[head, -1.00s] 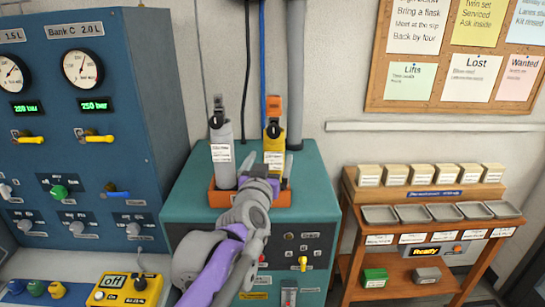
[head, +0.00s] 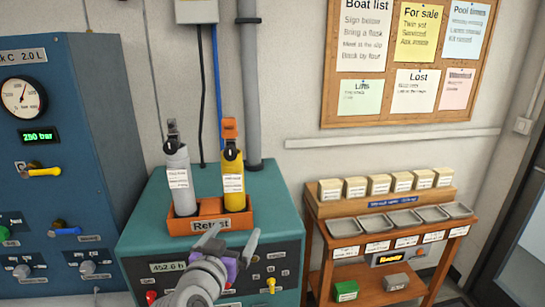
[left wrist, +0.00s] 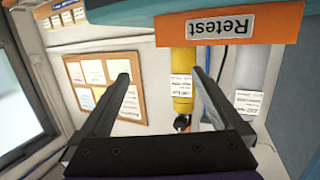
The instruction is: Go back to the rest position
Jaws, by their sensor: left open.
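My left gripper (head: 233,236) is open and empty, in front of the teal cabinet and just below the orange Retest tray (head: 205,224). The tray sits on top of the teal cabinet (head: 140,222). A grey cylinder (head: 182,192) and a yellow cylinder (head: 233,186) stand upright in it, side by side. The left wrist view shows the scene upside down, with the open jaws (left wrist: 160,76) empty, the orange tray (left wrist: 270,25) at the top, and the yellow cylinder (left wrist: 182,95) and grey cylinder (left wrist: 247,85) beyond the fingers. My right gripper is not in view.
A blue gauge panel (head: 85,140) stands at the left. A wooden shelf cart (head: 316,225) with boxes and grey trays is at the right. A notice board (head: 345,110) hangs on the wall.

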